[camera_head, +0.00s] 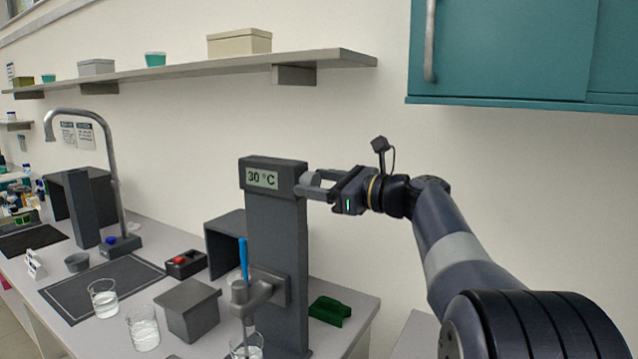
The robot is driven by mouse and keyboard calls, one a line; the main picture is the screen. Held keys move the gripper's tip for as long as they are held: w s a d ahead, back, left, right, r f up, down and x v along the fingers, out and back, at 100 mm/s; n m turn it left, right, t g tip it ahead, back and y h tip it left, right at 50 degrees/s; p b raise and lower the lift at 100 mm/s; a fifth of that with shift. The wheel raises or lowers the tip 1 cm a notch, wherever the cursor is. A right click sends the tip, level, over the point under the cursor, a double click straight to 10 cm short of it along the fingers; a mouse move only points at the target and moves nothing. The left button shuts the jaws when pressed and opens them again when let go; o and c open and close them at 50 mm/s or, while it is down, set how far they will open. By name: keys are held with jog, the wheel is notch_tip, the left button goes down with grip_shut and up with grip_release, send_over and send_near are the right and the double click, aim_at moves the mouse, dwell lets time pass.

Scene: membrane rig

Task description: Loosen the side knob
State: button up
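The side knob (310,179) is a light grey round stub on the right side of the head of a dark grey upright stand. The stand's display (262,179) reads 30 °C. My gripper (312,184) reaches in from the right at the knob's height. Its two grey fingers lie around the knob, one on the far upper side and one on the near lower side. The fingers partly hide the knob, and I cannot tell whether both press on it.
A grey box (188,309), glass beakers (143,328) and a tap (112,180) stand to the left. A green holder (329,311) lies right of the stand. A shelf (190,70) runs above.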

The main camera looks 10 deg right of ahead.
jog(key=c, duration=1)
jog(key=shift+o, duration=0.2)
jog(key=shift+n, duration=0.4)
jog(key=n+b, duration=0.2)
jog(key=n, duration=0.2)
jog(key=shift+f, duration=0.15)
jog(key=n+b, duration=0.2)
jog(key=n, duration=0.2)
jog(key=shift+n+b, duration=0.3)
jog(key=n+b, duration=0.2)
jog(key=n, duration=0.2)
jog(key=shift+n+b, duration=1.25)
jog(key=shift+n, duration=0.95)
